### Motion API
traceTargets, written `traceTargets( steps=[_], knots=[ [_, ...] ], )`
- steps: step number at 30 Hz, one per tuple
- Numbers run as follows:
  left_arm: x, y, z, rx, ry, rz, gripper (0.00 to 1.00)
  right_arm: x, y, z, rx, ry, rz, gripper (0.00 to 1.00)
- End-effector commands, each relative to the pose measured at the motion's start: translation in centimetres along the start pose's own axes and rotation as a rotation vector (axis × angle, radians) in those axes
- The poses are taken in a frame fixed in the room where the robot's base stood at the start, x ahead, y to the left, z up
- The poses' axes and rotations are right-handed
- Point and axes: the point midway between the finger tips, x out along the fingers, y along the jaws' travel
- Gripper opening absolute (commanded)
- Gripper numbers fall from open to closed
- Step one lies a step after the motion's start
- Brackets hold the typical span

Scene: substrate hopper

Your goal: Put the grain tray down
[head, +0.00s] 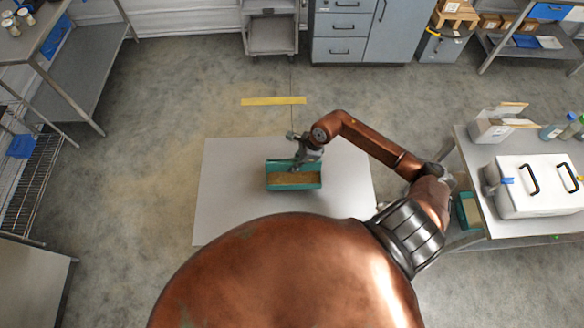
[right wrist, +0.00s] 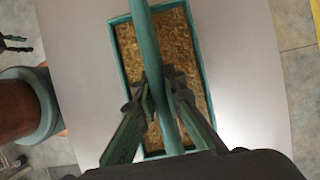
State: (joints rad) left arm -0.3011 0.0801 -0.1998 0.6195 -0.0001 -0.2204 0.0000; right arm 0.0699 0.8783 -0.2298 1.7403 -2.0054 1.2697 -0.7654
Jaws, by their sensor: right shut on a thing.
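The grain tray (head: 293,186) is a teal rectangular tray with a layer of golden-brown grain inside. It is over the pale grey flat surface (head: 232,210) in front of me. In the right wrist view the tray (right wrist: 201,75) shows from above, with a teal handle bar (right wrist: 150,45) running lengthwise over it. My right gripper (head: 297,166) is above the tray, its fingers (right wrist: 166,88) closed on either side of the bar. The tray looks level. I cannot tell whether its underside touches the surface. My left gripper does not show in the head view.
A bench at right holds a white lidded box (head: 535,185) with black handles, an open container (head: 493,126) and bottles. A yellow strip (head: 273,101) lies on the floor beyond. The pale surface around the tray is clear.

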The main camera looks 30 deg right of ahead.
Motion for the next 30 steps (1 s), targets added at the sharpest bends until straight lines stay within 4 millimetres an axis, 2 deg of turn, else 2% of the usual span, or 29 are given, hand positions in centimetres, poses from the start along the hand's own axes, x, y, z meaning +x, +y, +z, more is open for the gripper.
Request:
traceTargets(
  steps=[8,15,26,27,30],
  knots=[
    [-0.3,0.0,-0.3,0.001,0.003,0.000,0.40,1.9,-1.6,-0.2,0.001,-0.004,0.001,0.00],
    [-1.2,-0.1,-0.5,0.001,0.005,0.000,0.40,4.4,-1.5,-1.4,0.001,-0.002,0.000,0.00],
    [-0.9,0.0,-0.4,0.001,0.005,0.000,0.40,4.8,-1.6,-1.6,-0.002,-0.001,-0.001,0.00],
    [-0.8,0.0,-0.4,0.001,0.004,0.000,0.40,5.0,-1.5,-1.7,-0.001,0.001,0.000,0.10],
    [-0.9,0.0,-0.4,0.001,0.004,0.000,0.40,4.9,-1.5,-1.7,-0.001,0.001,0.000,0.17]
  ],
)
